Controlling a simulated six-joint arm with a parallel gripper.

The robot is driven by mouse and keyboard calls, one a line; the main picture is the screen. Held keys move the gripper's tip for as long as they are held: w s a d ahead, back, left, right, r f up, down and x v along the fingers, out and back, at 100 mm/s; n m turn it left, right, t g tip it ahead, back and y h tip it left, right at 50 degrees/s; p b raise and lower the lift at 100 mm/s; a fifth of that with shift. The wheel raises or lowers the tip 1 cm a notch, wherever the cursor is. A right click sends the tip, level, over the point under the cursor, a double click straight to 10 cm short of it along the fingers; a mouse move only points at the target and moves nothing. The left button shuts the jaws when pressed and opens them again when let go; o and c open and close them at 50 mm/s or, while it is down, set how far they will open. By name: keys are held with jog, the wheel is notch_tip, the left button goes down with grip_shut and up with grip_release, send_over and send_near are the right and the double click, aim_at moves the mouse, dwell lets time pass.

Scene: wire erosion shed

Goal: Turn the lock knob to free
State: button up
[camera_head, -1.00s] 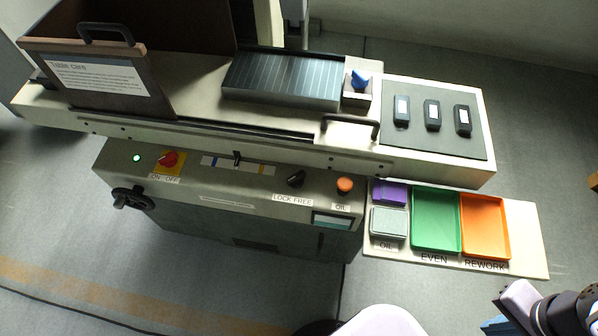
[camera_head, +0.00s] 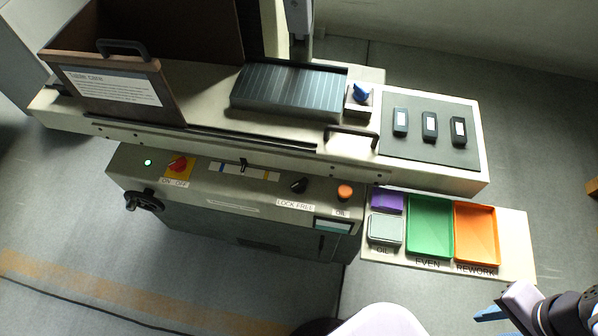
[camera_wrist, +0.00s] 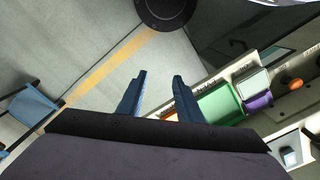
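The lock knob (camera_head: 298,186) is a small black knob on the sloped front panel of the machine. The label LOCK FREE (camera_head: 294,205) is just below it. Which word the knob points at is too small to tell. My gripper (camera_head: 488,313) is at the bottom right corner in the head view, well away from the knob, with a blue finger partly showing. In the wrist view my gripper (camera_wrist: 157,88) has two blue fingers spread apart with nothing between them. I cannot make out the lock knob in the wrist view.
Near the knob are an orange button (camera_head: 345,191), a slider (camera_head: 243,164), a red switch (camera_head: 178,164) and a black handwheel (camera_head: 144,201). A green tray (camera_head: 429,225) and an orange tray (camera_head: 475,233) lie to the right. A bar handle (camera_head: 351,133) sticks out above.

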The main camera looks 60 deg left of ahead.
jog(key=w+a+r+p, duration=0.5)
jog(key=r+p, duration=0.1)
jog(key=r, duration=0.3)
jog(key=w+a+f+b, duration=0.3)
jog(key=w+a+b, duration=0.15)
jog(key=a, duration=0.65)
jog(key=b, duration=1)
send_over(299, 183)
notch_tip(299, 183, down, 15)
jog(key=shift+r, duration=0.1)
jog(key=shift+f+p, duration=1.05)
jog(key=shift+f, duration=2.65)
grip_shut()
